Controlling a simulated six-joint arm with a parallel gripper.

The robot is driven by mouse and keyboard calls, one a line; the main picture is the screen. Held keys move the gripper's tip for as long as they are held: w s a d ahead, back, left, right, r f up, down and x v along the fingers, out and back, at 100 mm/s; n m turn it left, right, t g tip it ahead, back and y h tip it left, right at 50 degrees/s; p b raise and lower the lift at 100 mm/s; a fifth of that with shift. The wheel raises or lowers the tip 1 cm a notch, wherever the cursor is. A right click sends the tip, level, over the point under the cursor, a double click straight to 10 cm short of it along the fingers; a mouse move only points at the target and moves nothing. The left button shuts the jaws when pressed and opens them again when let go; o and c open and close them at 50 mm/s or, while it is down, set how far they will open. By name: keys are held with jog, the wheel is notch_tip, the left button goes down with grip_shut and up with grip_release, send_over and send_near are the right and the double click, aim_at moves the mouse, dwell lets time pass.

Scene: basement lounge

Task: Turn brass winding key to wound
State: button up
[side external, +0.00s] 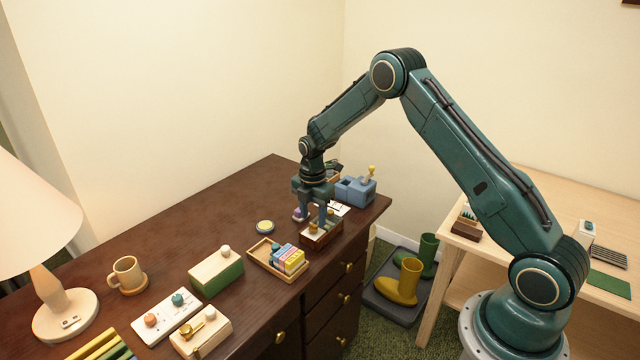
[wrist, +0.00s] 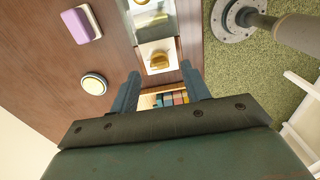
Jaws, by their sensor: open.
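A brass winding key (wrist: 158,60) sits on the pale face of a small wooden box (side external: 322,238). In the wrist view it looks roughly crosswise, between the tips of my fingers. A clear-looking section with brass parts (wrist: 150,18) adjoins the pale face. My gripper (side external: 316,224) is above this box in the side view, pointing down with its fingers apart. In the wrist view my open gripper (wrist: 160,72) has one finger on each side of the key. I cannot tell whether they touch it. In the side view the fingers largely hide the key.
A tray of coloured blocks (side external: 254,256) is close to the box. A round yellow-topped disc (side external: 265,227) and a purple block (wrist: 76,24) lie nearby. A blue device (side external: 356,192) stands behind.

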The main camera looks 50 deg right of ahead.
aim_at(313, 224)
jog(key=shift+f, duration=1.55)
jog(key=shift+c, duration=0.2)
jog(key=c, duration=1)
